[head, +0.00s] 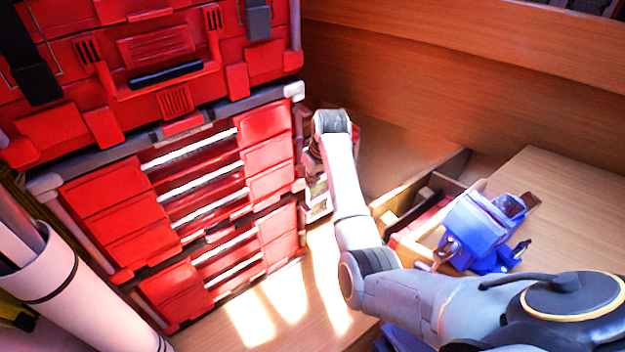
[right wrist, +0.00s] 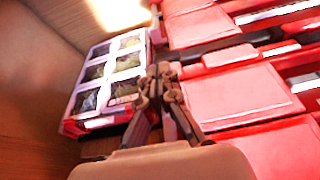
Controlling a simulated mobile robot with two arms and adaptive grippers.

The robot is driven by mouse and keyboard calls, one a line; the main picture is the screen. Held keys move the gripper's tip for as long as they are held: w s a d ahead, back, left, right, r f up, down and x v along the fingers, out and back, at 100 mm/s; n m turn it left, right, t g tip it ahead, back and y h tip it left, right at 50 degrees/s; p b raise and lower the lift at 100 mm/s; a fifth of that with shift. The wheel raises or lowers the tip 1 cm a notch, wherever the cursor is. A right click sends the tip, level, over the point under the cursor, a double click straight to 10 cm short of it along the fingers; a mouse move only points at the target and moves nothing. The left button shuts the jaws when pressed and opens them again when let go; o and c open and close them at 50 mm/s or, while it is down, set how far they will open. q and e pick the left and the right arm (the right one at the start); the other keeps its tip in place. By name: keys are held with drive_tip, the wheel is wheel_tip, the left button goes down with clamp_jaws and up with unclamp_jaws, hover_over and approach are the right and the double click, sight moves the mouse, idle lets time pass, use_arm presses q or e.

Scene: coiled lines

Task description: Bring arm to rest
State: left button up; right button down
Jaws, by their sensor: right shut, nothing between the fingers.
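My right arm reaches in from the lower right of the head view, its wrist bent beside the red drawer cabinet (head: 205,215). My right gripper (right wrist: 160,72) shows clearly in the right wrist view, its fingers together and empty. There it is in front of the cabinet's red drawer fronts (right wrist: 255,95) and near a white-framed compartment case (right wrist: 75,127); I cannot tell whether it touches either. In the head view the wrist largely hides the gripper. My left gripper is not in view.
A red toolbox (head: 155,50) sits on the cabinet. Right of my arm, a blue vise-like tool (head: 470,228) stands by an open wooden box (head: 405,190). A wooden wall (head: 450,75) closes the back. Bare wooden surface (head: 575,190) shows at right.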

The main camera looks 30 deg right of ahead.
drive_tip(key=shift+a, duration=0.2)
drive_tip(key=shift+d, duration=0.1)
drive_tip(key=s+a+f, duration=0.1)
drive_tip(key=s+f, duration=0.5)
drive_tip(key=f, duration=0.5)
drive_tip(key=s+a+f+g+h+b, duration=0.1)
drive_tip(key=s+f, duration=0.5)
drive_tip(key=f, duration=0.6)
drive_tip(key=s+a+f, duration=0.2)
drive_tip(key=s+f, duration=0.4)
drive_tip(key=f, duration=0.5)
drive_tip(key=s+a+f, duration=0.1)
drive_tip(key=s+f, duration=0.4)
drive_tip(key=s, duration=0.7)
drive_tip(key=s+a+f+g+b, duration=0.1)
drive_tip(key=s+f, duration=0.4)
drive_tip(key=s, duration=0.7)
drive_tip(key=s+a+f+n, duration=0.1)
drive_tip(key=s+f, duration=0.4)
drive_tip(key=s, duration=0.8)
drive_tip(key=shift+a+f+y, duration=0.3)
drive_tip(key=shift+f, duration=0.1)
